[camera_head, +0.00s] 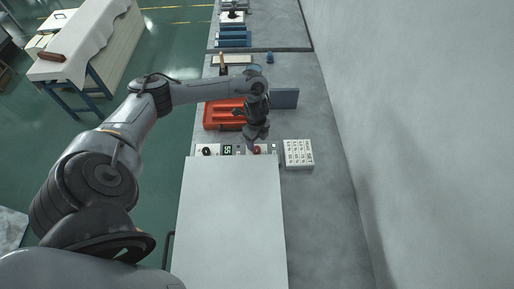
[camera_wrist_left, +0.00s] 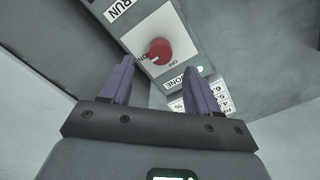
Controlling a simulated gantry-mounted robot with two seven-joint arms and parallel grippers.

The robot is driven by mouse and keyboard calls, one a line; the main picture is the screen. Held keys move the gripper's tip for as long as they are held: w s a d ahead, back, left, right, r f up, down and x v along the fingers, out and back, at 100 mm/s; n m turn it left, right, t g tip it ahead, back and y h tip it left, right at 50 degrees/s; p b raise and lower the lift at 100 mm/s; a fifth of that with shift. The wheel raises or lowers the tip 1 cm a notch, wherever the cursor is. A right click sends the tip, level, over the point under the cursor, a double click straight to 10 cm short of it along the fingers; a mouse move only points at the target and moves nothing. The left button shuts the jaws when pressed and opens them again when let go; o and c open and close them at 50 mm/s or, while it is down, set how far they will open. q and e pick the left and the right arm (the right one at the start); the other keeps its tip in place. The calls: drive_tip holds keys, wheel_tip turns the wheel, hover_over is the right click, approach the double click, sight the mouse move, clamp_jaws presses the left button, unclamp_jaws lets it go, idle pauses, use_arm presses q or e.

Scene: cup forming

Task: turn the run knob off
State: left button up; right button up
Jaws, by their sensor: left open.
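The run knob (camera_wrist_left: 160,50) is a round red knob on a white plate, between a RUN label (camera_wrist_left: 122,6) and a DONE label (camera_wrist_left: 181,79) in the left wrist view. In the head view my left gripper (camera_head: 258,131) hangs above the red knob (camera_head: 257,150) and partly hides the panel. My right gripper is not in view.
The panel also has a black knob (camera_head: 207,151) and a green display (camera_head: 227,149). A small green lamp (camera_wrist_left: 200,70) is lit near DONE. A wall (camera_head: 400,120) bounds the right.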

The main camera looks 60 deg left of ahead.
sight(257, 149)
use_arm(q)
drive_tip(key=shift+f, duration=2.6)
drive_tip(key=c, duration=1)
drive_tip(key=shift+r+n+p, duration=0.15)
drive_tip(key=shift+n+p, duration=0.35)
drive_tip(key=shift+p, duration=0.2)
drive_tip(key=shift+c, duration=0.2)
drive_tip(key=n+p, duration=0.9)
drive_tip(key=p, duration=0.1)
drive_tip(key=shift+d+r+n+p, duration=0.1)
drive_tip(key=shift+n+p, duration=0.2)
drive_tip(key=n+p, duration=0.3)
drive_tip(key=n, duration=0.1)
drive_tip(key=shift+f+n+p, duration=0.2)
drive_tip(key=shift+n+p, duration=0.75)
drive_tip(key=shift+n, duration=0.65)
